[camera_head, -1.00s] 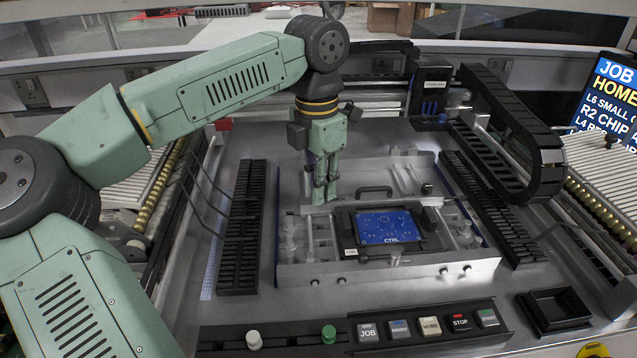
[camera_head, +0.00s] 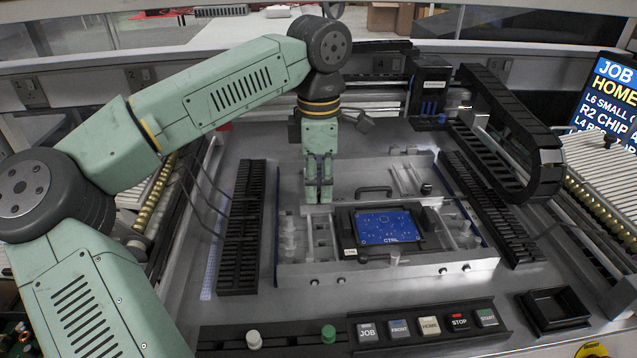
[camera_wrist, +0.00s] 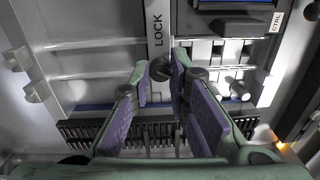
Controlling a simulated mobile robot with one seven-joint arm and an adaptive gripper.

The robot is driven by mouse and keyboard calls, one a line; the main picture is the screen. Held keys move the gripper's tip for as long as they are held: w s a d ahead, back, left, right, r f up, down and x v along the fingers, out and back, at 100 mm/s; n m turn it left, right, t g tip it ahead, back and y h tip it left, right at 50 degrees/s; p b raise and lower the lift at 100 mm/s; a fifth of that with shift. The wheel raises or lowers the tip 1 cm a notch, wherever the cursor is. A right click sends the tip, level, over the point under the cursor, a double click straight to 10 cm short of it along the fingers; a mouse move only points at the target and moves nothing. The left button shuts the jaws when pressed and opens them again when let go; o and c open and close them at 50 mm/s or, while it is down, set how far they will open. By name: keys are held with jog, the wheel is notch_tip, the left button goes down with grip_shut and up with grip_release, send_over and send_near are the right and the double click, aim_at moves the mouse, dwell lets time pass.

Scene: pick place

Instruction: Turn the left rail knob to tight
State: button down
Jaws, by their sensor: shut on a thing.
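The left rail knob (camera_wrist: 160,68) is a small dark round piece between my fingertips, at the end of a pale rail strip (camera_wrist: 157,25) marked LOCK in the wrist view. My gripper (camera_wrist: 163,74) is shut on it, with one purple-padded finger on each side. In the head view my gripper (camera_head: 319,193) points down at the left part of the metal fixture (camera_head: 420,262), left of the blue CTRL board (camera_head: 388,228). The fingers hide the knob there. I cannot read whether it stands at tight.
A black slotted rack (camera_head: 243,225) stands left of the fixture and another (camera_head: 490,205) right of it. A black handle (camera_head: 374,189) rises behind the board. Several labelled buttons (camera_head: 430,326) line the front, with an empty black tray (camera_head: 556,308) at front right.

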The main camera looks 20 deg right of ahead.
aim_at(319, 191)
dwell(0.3)
jog(key=c, duration=1.5)
grip_release()
notch_tip(319, 191, up, 12)
jog(key=shift+w, duration=0.15)
